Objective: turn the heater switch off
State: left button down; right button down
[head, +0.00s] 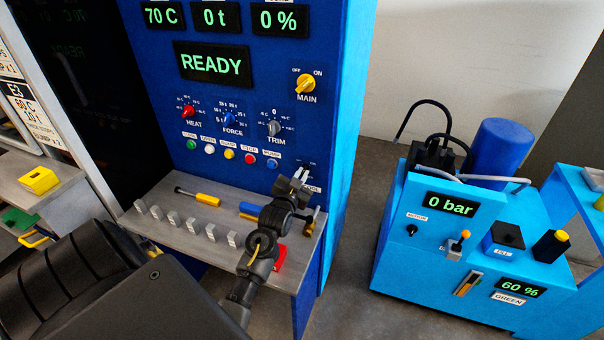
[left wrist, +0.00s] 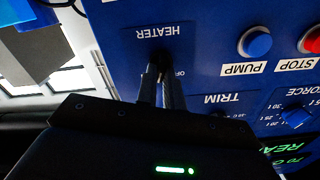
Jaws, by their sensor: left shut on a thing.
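The heater switch sits low on the blue press panel, to the right of the coloured buttons. Its HEATER label (left wrist: 158,32) reads upside down in the left wrist view, with part of an OFF mark beside the fingers. My left gripper (head: 301,181) reaches up to the panel there, its fingers closed on the switch; they also show in the left wrist view (left wrist: 160,80). The fingers hide the switch lever, so its position cannot be told. My right gripper is not in view.
The MAIN switch (head: 306,85), TRIM knob (head: 274,128) and blue PUMP button (head: 271,165) are close by on the panel. Below, a grey shelf (head: 160,222) holds a yellow-handled screwdriver (head: 207,199) and several small grey blocks. A light-blue pump unit (head: 400,260) stands to the right.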

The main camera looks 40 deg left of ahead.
pick_arm(q)
jog(key=shift+a+n+p, duration=0.15)
jog(key=shift+n+p, duration=0.85)
jog(key=shift+n, duration=2.2)
jog(key=shift+a+n+p, duration=0.1)
jog(key=shift+n+p, duration=0.9)
jog(key=shift+n, duration=2.2)
jog(key=c, duration=1.5)
grip_release()
jog(key=shift+b+v, duration=1.45)
jog(key=shift+v, duration=4)
